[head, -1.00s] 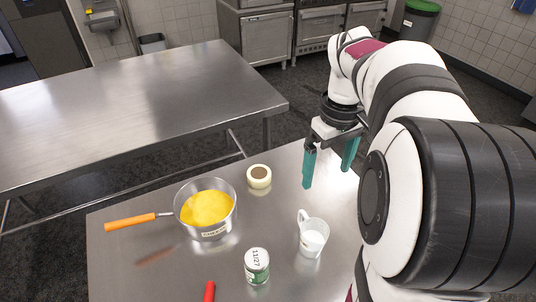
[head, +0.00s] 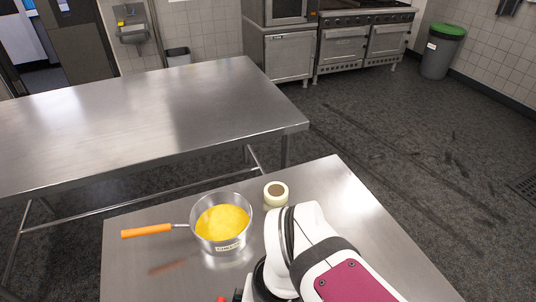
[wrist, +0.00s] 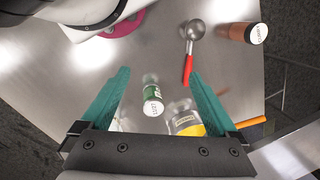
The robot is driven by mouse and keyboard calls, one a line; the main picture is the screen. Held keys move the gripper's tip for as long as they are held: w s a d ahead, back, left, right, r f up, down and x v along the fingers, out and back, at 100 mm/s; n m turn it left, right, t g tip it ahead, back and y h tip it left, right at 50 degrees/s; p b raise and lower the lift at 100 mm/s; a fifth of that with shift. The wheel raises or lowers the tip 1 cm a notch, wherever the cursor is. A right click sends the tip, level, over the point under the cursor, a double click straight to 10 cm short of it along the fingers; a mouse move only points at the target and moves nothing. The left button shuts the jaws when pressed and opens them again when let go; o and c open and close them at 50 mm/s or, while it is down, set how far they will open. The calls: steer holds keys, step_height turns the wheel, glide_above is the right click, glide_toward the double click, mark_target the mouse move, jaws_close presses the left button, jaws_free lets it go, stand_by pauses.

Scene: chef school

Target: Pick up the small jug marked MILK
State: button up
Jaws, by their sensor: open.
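The small MILK jug cannot be made out for sure now. In the head view my arm covers the part of the table where a white handled jug stood earlier. In the wrist view, a pale sliver beside the left finger may be part of it; I cannot tell. My gripper (wrist: 160,75) is open, its two teal fingers wide apart with nothing held. A tin with a green label and white lid (wrist: 152,100) shows between the fingers, lower in the picture.
A steel saucepan (head: 222,248) with yellow contents and an orange handle (head: 146,231) stands near a tape-like roll (head: 276,194). The wrist view shows a red-handled ladle (wrist: 188,62) and a brown jar (wrist: 242,32). A second steel table (head: 130,115) is bare.

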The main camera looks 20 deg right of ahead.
steer(key=w+d+f+m+h, duration=0.1)
steer(key=w+d+f+m, duration=0.1)
steer(key=w+d+m, duration=0.35)
steer(key=w+d+f+m, duration=0.2)
steer(key=w+d, duration=0.5)
steer(key=d, duration=0.3)
steer(key=w+d+f+m+h, duration=0.1)
steer(key=w+d+f+m, duration=0.15)
steer(key=w+d, duration=0.4)
steer(key=shift+m, duration=0.4)
steer(key=f, duration=1.5)
steer(key=shift+s+d, duration=0.15)
steer(key=shift+d, duration=0.05)
steer(key=shift+r, duration=0.1)
jaws_close()
